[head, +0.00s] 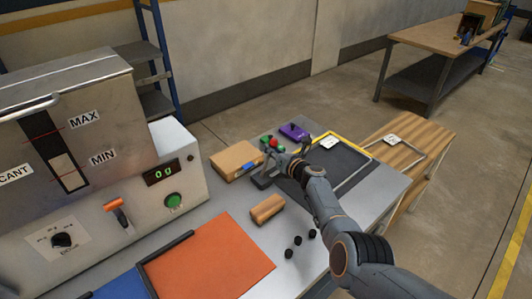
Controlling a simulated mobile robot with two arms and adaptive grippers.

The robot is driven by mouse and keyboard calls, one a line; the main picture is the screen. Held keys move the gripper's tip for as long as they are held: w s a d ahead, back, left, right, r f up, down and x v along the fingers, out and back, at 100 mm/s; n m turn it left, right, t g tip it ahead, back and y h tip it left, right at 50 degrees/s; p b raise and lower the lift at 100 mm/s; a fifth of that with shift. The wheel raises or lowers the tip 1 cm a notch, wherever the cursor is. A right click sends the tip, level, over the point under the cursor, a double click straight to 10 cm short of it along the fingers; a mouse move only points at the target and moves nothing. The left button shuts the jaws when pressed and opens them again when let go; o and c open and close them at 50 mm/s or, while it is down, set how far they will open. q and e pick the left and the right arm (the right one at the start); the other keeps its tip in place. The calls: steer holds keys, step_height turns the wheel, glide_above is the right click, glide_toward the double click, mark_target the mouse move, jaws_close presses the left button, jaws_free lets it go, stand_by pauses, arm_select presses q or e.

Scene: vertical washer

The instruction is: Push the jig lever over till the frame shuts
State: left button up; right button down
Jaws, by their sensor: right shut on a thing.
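My right gripper (278,166) reaches in from the lower right to the left side of a dark jig bed (350,166). Its jaws are shut on what looks like the jig lever, whose red knob (273,143) shows just beyond the fingers. The fingers hide most of the lever. A thin metal frame (421,157) stands out to the right of the bed, over a slatted wooden surface (432,138), and looks open. My left gripper is not in view.
A cardboard-coloured box (233,159) and a purple piece (293,131) lie near the gripper. The washer machine (150,195) stands at left, near an orange mat (210,262).

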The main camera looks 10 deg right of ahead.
steer(key=shift+w+d+r+b, duration=0.3)
steer(key=shift+w+d+r, duration=0.2)
steer(key=shift+d, duration=0.3)
steer(key=c, duration=1.6)
jaws_free()
steer(key=shift+w+f, duration=0.1)
steer(key=o, duration=0.3)
steer(key=shift+d, duration=0.1)
steer(key=shift+o, duration=0.5)
steer(key=shift+d+f, duration=0.1)
steer(key=shift+f, duration=0.05)
steer(key=shift+s+a+f, duration=0.15)
steer(key=shift+s+a, duration=0.1)
steer(key=v, duration=1.2)
